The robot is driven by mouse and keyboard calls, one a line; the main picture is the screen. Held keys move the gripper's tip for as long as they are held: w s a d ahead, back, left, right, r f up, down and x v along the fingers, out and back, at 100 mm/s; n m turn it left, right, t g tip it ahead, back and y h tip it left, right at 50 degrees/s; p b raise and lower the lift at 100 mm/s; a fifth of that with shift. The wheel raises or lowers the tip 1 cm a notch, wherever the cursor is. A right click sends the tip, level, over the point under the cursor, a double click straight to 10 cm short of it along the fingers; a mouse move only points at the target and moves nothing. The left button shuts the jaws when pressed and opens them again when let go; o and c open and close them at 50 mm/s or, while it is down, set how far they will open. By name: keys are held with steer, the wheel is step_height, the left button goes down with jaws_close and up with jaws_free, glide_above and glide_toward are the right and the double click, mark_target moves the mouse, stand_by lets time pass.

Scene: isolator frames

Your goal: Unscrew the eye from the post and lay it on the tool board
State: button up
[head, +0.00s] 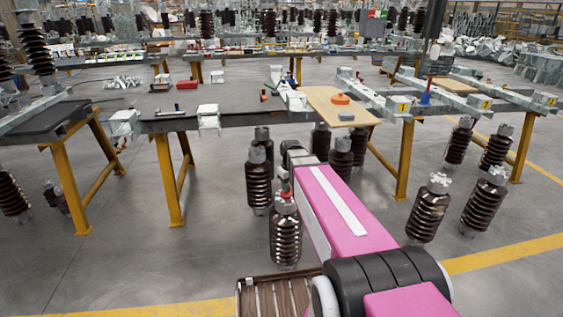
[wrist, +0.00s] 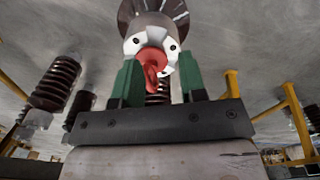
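The red eye (wrist: 152,62) sits in the white metal cap of a brown ribbed post (wrist: 150,10) in the wrist view. In the head view a bit of red eye (head: 285,194) shows on top of the front post (head: 286,235), beside my pink arm. My gripper (wrist: 160,72) has two green fingers standing apart, one on each side of the eye. A gap shows at the right finger; contact at the left is unclear. In the head view my fingers are mostly hidden. A light wooden board (head: 325,98), which looks like the tool board, lies on the bench.
An orange round object (head: 340,99) and a small grey block (head: 346,116) lie on the board. More brown posts (head: 258,180) stand close by, with others (head: 430,210) to the right. Yellow bench legs (head: 405,160) rise behind. Open floor lies to the left.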

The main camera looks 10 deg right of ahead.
steer(key=w+r+n, duration=0.1)
steer(key=w, duration=0.1)
steer(key=w+r, duration=0.1)
steer(key=w, duration=0.2)
steer(key=w+r+n, duration=0.1)
steer(key=w, duration=0.1)
steer(key=shift+w+r+n, duration=0.15)
steer(key=shift+r+n, duration=0.15)
steer(key=shift+r, duration=0.1)
step_height(320, 180, down, 10)
steer(key=shift+f, duration=0.1)
jaws_close()
stand_by(1.4)
